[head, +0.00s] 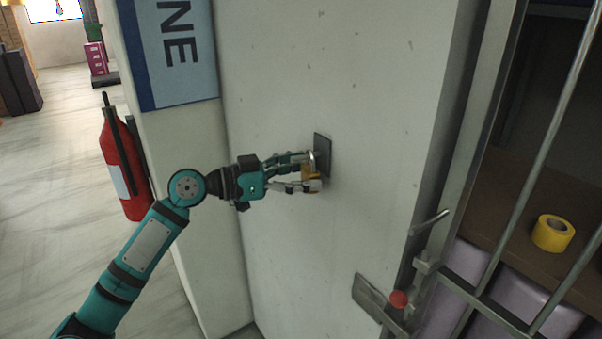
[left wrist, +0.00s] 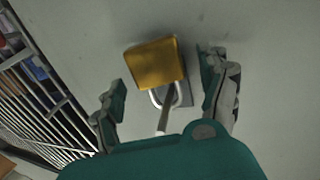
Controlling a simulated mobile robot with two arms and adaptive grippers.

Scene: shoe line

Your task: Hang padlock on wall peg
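The brass padlock (head: 313,185) is at the dark peg plate (head: 324,153) on the pale wall. In the left wrist view the padlock (left wrist: 155,62) shows its gold body and silver shackle. The grey peg (left wrist: 164,115) sticks out from the wall and appears to pass through the shackle, so the padlock seems to hang on it. My left gripper (head: 305,171) is at the padlock. In the left wrist view its fingers (left wrist: 164,92) are spread on both sides of the padlock, with gaps to it. My right gripper is not in view.
A barred metal gate (head: 540,150) with a latch handle and red knob (head: 399,299) stands at the right. Behind it, yellow tape (head: 553,233) lies on a brown shelf. A red fire extinguisher (head: 122,165) hangs at the left. Open floor lies farther left.

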